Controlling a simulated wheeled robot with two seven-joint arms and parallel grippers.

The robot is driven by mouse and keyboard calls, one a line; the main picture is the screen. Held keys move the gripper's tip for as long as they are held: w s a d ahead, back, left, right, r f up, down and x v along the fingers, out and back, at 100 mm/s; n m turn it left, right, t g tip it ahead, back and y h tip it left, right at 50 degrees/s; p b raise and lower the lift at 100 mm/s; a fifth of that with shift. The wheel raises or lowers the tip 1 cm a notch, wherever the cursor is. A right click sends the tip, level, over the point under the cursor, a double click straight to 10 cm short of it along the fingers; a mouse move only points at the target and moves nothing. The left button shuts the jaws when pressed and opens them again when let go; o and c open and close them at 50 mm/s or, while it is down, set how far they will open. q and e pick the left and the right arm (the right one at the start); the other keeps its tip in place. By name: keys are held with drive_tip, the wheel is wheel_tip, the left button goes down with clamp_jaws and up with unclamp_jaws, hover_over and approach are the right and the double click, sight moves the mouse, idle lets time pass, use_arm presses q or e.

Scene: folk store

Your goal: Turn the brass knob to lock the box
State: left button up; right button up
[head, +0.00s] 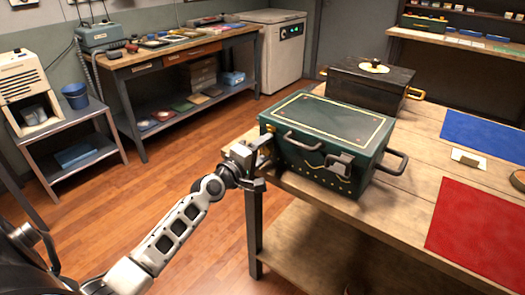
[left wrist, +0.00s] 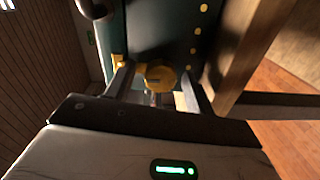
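The dark green box (head: 325,135) with a yellow-lined lid stands shut on the wooden table's near left corner. Its brass knob (left wrist: 160,77) shows in the left wrist view on the box's side face, beside a smaller brass piece. My left gripper (head: 264,162) is at the box's left end. In the left wrist view its two fingers (left wrist: 158,88) stand apart, one on each side of the knob, with small gaps visible. The gripper looks open, and I cannot see contact. In the head view the gripper mostly hides the knob. My right gripper is not in view.
A dark chest (head: 365,84) with brass handles stands behind the box. A blue mat (head: 485,137) and a red mat (head: 480,228) lie to the right on the table (head: 405,190). A workbench (head: 175,57) and a small shelf (head: 75,125) stand at the left, with open floor between.

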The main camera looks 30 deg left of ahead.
use_arm(q)
drive_tip(key=s+a+b, duration=0.1)
drive_tip(key=s+b, duration=0.1)
drive_tip(key=s, duration=1.4)
drive_tip(key=shift+a+r, duration=0.15)
drive_tip(key=shift+r, duration=0.1)
drive_tip(key=s+d+f+m+g+p, duration=0.1)
drive_tip(key=s+d+f+m+g, duration=0.1)
drive_tip(key=d+m, duration=0.4)
drive_tip(key=s+d+f+m+g+h, duration=0.1)
drive_tip(key=s+d+f+m+g, duration=0.1)
drive_tip(key=s+d+f+m, duration=0.3)
drive_tip(key=s+d+f+m+g+h+p, duration=0.1)
drive_tip(key=s+d+f+m+g, duration=0.2)
drive_tip(key=d+f+m, duration=0.3)
drive_tip(key=d, duration=0.5)
drive_tip(key=shift+s+f+m+p, duration=0.15)
drive_tip(key=shift+f+m+p, duration=0.15)
drive_tip(key=shift+f, duration=0.1)
